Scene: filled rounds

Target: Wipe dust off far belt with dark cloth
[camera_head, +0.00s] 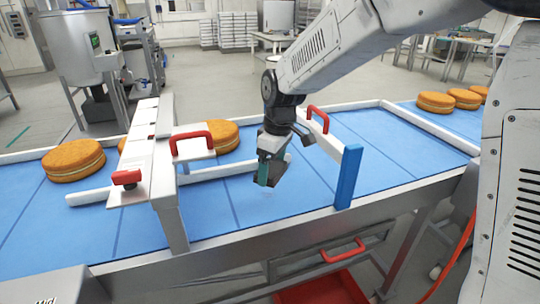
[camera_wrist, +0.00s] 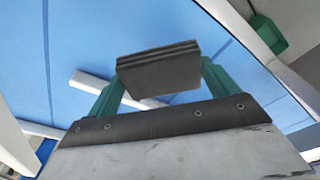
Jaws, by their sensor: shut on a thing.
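My gripper (camera_head: 268,172) hangs over the middle of the blue belt (camera_head: 225,200), between the white guard on the left and the blue post on the right. Its teal fingers are shut on the dark cloth (camera_head: 278,180). In the wrist view the cloth (camera_wrist: 158,72) is a dark grey folded pad held between the two green fingers of my gripper (camera_wrist: 160,80). The cloth is low over the belt; I cannot tell whether it touches. No dust shows clearly on the belt; faint pale specks may lie just below the cloth.
A white guard with a red handle (camera_head: 192,145) crosses the belt on the left. A blue post (camera_head: 348,177) ends a white bar at right. Filled cakes (camera_head: 73,160) sit on the belt at left, others (camera_head: 435,102) at right. A red bin (camera_head: 325,290) is below.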

